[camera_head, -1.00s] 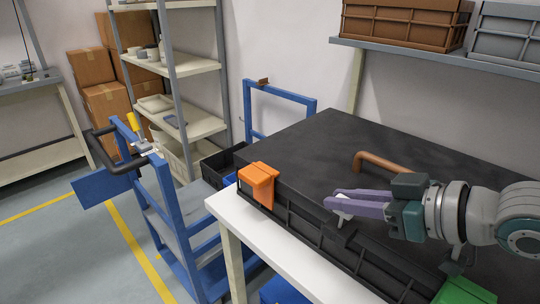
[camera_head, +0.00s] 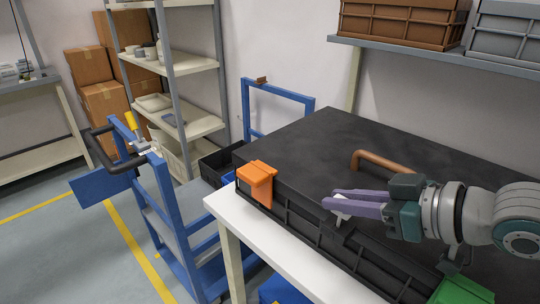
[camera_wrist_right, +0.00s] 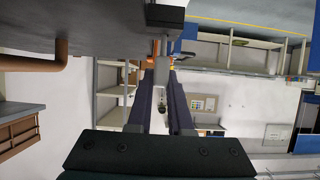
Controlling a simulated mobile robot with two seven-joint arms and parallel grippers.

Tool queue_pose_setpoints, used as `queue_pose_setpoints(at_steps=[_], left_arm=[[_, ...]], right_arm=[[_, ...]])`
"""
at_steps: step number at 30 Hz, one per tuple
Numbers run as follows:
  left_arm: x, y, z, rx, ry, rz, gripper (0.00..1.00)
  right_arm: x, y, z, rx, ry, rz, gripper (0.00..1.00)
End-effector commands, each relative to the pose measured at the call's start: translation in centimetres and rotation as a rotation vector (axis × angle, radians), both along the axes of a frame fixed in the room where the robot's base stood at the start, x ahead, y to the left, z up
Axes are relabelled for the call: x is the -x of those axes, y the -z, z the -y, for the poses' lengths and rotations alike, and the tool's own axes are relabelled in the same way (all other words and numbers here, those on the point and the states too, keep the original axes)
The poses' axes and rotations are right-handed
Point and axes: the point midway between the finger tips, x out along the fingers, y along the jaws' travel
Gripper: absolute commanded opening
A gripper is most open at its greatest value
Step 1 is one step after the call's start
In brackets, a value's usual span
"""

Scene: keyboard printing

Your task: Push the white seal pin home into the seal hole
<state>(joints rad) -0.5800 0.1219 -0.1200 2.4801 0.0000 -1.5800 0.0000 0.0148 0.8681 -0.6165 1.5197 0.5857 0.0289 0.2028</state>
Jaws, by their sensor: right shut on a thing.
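The black crate (camera_head: 310,225) with its dark flat lid (camera_head: 330,150) stands on the white table. My right gripper (camera_head: 331,198) has its purple fingers shut on the white seal pin (camera_head: 341,215), which shows just below the fingers at the crate's front edge. A dark latch block (camera_head: 345,238) is just below the pin. The seal hole itself cannot be made out, nor how deep the pin is. My left gripper is out of view.
An orange clip (camera_head: 257,184) is on the crate's left front corner and a green one (camera_head: 462,291) at the right. A brown handle (camera_head: 380,161) rises from the lid behind my gripper. A blue cart (camera_head: 165,215) stands left of the white table (camera_head: 228,214).

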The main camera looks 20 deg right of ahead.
Motion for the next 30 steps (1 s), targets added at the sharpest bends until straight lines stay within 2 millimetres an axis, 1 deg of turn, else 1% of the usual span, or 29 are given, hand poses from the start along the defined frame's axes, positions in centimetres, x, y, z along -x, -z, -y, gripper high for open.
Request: queue_pose_setpoints(at_steps=[11,21,30], left_arm=[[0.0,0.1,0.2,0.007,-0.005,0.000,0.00],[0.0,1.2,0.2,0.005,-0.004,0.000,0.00],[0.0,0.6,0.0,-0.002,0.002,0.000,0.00]], right_arm=[[0.0,0.1,0.0,0.000,0.000,0.001,0.00],[0.0,1.3,0.0,0.000,0.000,0.001,0.00],[0.0,0.9,0.0,0.000,0.000,0.001,0.00]])
